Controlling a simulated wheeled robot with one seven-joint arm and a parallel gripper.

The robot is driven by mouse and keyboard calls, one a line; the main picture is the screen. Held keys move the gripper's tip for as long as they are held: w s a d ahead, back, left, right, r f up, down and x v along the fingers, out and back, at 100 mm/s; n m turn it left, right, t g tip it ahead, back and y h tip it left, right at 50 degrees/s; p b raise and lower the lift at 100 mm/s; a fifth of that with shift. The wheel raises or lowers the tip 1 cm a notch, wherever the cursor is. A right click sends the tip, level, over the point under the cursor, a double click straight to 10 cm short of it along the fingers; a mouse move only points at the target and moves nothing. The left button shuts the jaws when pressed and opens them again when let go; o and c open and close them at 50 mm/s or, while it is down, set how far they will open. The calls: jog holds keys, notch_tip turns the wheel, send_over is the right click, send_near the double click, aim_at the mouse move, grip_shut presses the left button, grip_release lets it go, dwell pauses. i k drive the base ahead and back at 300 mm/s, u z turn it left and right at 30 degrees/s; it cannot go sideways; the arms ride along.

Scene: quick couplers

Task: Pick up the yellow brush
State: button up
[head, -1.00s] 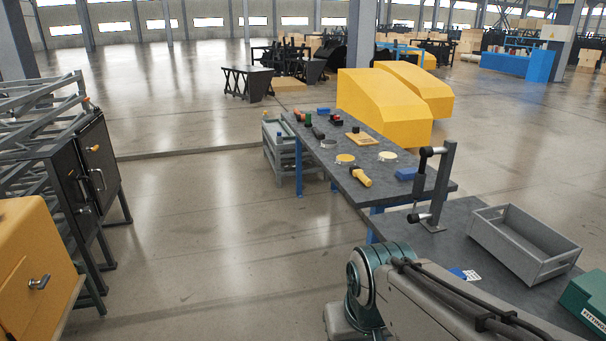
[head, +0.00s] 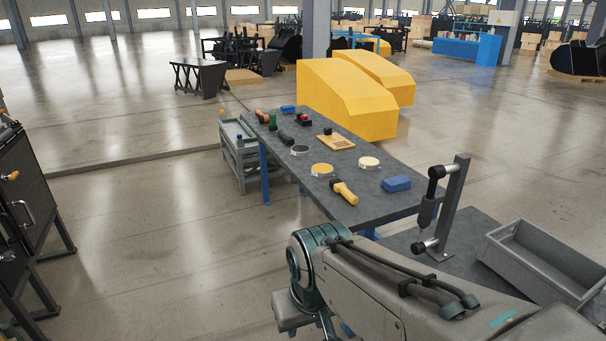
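A yellow, elongated tool with a dark end (head: 345,192) lies near the front left edge of the long dark workbench (head: 303,172) in the head view. A flat yellow-tan piece with a dark knob (head: 336,142) lies farther back on the same bench. Both are small here, and I cannot tell for sure which one is the brush. Nothing touches or covers either. My arm crosses the lower right of the view, in front of the bench's near end. My gripper is outside the picture.
An upright post stand (head: 453,210) and grey bin (head: 545,262) stand right. A grey shelf cart (head: 236,160) stands left of the bench. Floor on the left is open.

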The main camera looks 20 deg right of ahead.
aim_at(337, 184)
jog(key=i, duration=3.85)
jog(key=z, duration=5.15)
